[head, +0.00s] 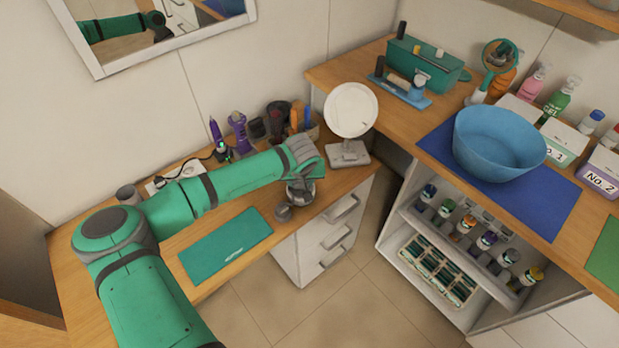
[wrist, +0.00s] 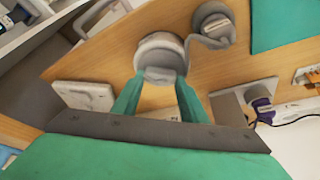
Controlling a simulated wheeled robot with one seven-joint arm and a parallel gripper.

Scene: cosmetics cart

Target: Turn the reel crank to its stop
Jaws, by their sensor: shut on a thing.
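The reel crank (wrist: 205,43) is a grey piece with a curved arm. In the wrist view the arm joins a rounded grey part between my fingertips to a smaller grey disc (wrist: 213,20) at upper right. My gripper (wrist: 160,82) has its two teal fingers on either side of the rounded part, shut on it. In the head view my gripper (head: 302,170) points down over the desk, and the grey disc (head: 283,212) shows just below and left of it near the desk's front edge. My wrist hides part of the crank there, and its exact angle is hard to tell.
A round white mirror (head: 350,110) stands on the desk just right of my gripper. A teal mat (head: 228,246) lies to the left. Bottles and tools stand along the wall. A blue bowl (head: 498,143) sits on the right counter, above open shelves.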

